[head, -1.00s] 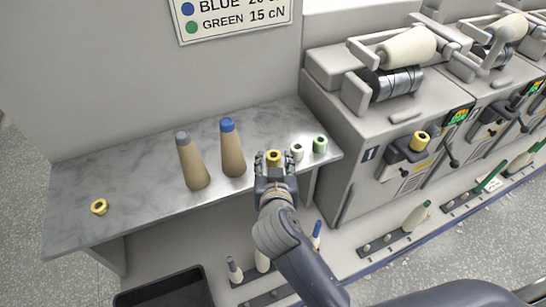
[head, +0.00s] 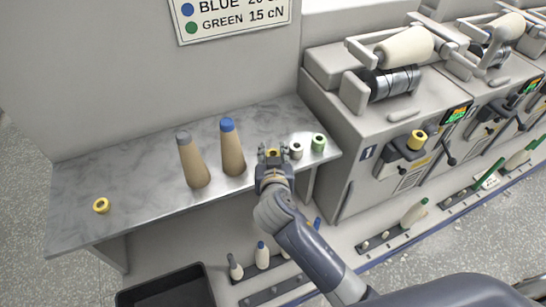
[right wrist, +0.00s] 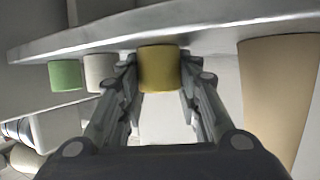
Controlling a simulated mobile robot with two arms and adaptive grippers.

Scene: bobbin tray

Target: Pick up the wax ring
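A yellow ring (head: 273,153), which I take to be the wax ring, stands near the front edge of the marble-look shelf (head: 140,190). In the right wrist view the same ring (right wrist: 159,68) fills the gap between my fingertips, with one finger against each side. My right gripper (head: 273,152) appears shut on it and hides its lower part in the head view. The ring seems to be still at shelf height. Another yellow ring (head: 101,205) lies at the shelf's left end, away from the gripper. My left gripper is out of view.
A white ring (head: 297,150) and a green ring (head: 319,142) stand just right of the gripper. A blue-tipped cone (head: 232,155) and a grey-tipped cone (head: 193,165) stand left of it. A winding machine (head: 385,120) borders the shelf's right end. A black bin (head: 170,292) sits below.

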